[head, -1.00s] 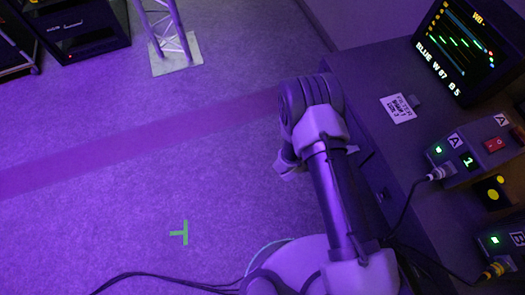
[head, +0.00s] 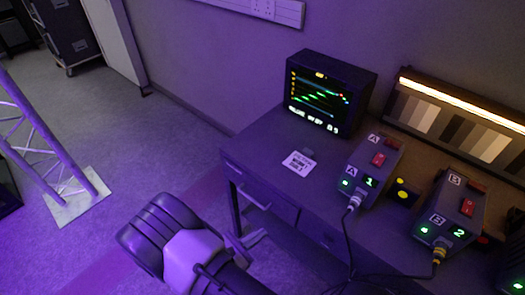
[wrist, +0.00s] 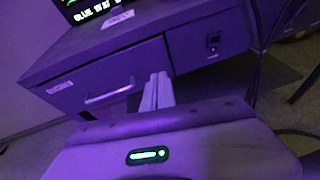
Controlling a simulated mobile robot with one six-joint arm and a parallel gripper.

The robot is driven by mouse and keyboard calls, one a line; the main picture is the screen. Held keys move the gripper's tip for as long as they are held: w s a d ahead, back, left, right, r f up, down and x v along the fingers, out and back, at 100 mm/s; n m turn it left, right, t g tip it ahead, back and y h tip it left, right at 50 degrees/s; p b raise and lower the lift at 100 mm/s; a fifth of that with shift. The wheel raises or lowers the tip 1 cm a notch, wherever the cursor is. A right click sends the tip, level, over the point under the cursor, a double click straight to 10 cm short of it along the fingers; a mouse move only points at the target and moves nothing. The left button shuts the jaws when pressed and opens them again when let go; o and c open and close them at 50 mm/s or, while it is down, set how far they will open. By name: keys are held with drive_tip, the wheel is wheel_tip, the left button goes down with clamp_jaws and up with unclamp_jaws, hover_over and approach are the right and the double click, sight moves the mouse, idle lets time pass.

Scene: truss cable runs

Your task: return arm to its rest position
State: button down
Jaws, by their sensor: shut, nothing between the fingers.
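My gripper (wrist: 157,92) shows in the wrist view with its two pale fingers together and nothing between them. It points toward the front of the desk (wrist: 206,45), near the drawer with the pale handle. I cannot tell how far the fingertips are from the desk front. In the head view my arm (head: 188,250) is at the lower left, in front of the desk (head: 250,165). My fingers do not show in that view.
On the desk stand a monitor (head: 328,92), box A (head: 371,165) and box B (head: 452,210) with cables, and a grey-scale chart (head: 440,115). A label card (head: 299,163) lies near the front edge. A truss (head: 50,165) stands at left. Floor between is clear.

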drive_tip(key=s+d+r+m+g+y, duration=0.1)
drive_tip(key=d+r+m+g, duration=0.4)
drive_tip(key=r+m, duration=0.3)
drive_tip(key=s+d+r+m+g, duration=0.1)
drive_tip(key=d+r+m+g, duration=0.4)
drive_tip(key=r, duration=0.5)
drive_tip(key=s+d+r+m+t+y, duration=0.1)
drive_tip(key=s+r+m+t+y, duration=0.2)
drive_tip(key=s+r+m+y, duration=0.2)
drive_tip(key=s+d+r+m+t+y, duration=0.2)
drive_tip(key=s+r+m+y, duration=0.4)
drive_tip(key=r+m, duration=0.6)
drive_tip(key=shift+r+m+t, duration=0.3)
drive_tip(key=shift+r+t, duration=0.1)
drive_tip(key=shift+r, duration=0.15)
drive_tip(key=shift+a, duration=0.1)
